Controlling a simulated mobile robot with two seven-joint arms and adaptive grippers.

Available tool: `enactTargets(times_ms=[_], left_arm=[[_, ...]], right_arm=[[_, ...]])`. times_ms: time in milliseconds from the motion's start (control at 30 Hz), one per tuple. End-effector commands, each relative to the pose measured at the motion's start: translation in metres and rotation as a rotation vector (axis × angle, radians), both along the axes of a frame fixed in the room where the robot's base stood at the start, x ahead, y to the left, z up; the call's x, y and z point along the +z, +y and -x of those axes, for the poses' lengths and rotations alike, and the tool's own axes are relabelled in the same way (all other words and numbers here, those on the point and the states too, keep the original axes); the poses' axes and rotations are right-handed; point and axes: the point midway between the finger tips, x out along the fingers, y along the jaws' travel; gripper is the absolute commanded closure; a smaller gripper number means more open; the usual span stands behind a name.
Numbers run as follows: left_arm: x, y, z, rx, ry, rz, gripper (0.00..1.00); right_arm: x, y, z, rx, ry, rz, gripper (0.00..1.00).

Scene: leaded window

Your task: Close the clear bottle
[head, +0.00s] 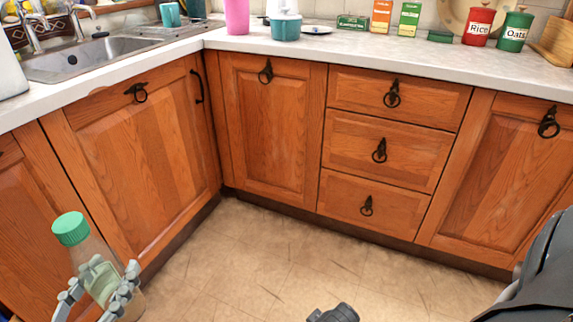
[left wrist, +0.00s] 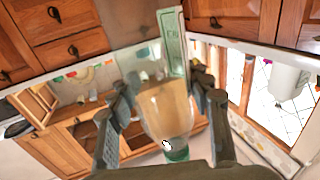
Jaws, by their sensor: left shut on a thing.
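The clear bottle (head: 97,268) is at the lower left of the head view, tilted, with a green cap (head: 71,228) at its upper end. I cannot tell how tightly the cap sits. My left gripper (head: 97,297) is shut around the bottle's lower body, with the cap sticking out above the fingers. In the left wrist view, the clear bottle (left wrist: 165,108) lies between the two dark fingers of the left gripper (left wrist: 165,95), with a green end (left wrist: 177,153) towards the bottom.
The bottle is over the floor (head: 245,250), in front of the wooden cabinets (head: 140,160) and drawers (head: 385,150). The counter (head: 330,57) carries a pink cup (head: 237,17), a rice canister (head: 478,27), an oats canister (head: 514,31) and boxes. A sink (head: 85,58) is at the left.

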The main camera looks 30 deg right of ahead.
Motion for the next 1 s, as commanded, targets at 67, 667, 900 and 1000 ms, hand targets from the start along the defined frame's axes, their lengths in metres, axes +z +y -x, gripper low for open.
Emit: enactTargets(times_ms=[67, 667, 900, 1000], left_arm=[[0.001, 0.000, 0.000, 0.001, -0.002, 0.001, 1.00], [0.000, 0.112, -0.026, 0.611, 0.009, 0.005, 1.00], [-0.011, 0.136, -0.020, 0.703, 0.001, -0.001, 1.00], [-0.011, 0.136, -0.020, 0.703, 0.000, -0.001, 1.00]], right_arm=[[0.000, 0.000, 0.000, 0.000, -0.001, 0.000, 0.44], [0.000, 0.001, -0.001, 0.001, -0.002, 0.000, 0.44], [0.000, 0.001, -0.001, 0.001, -0.002, 0.000, 0.44], [0.000, 0.001, -0.001, 0.001, -0.002, 0.000, 0.44]])
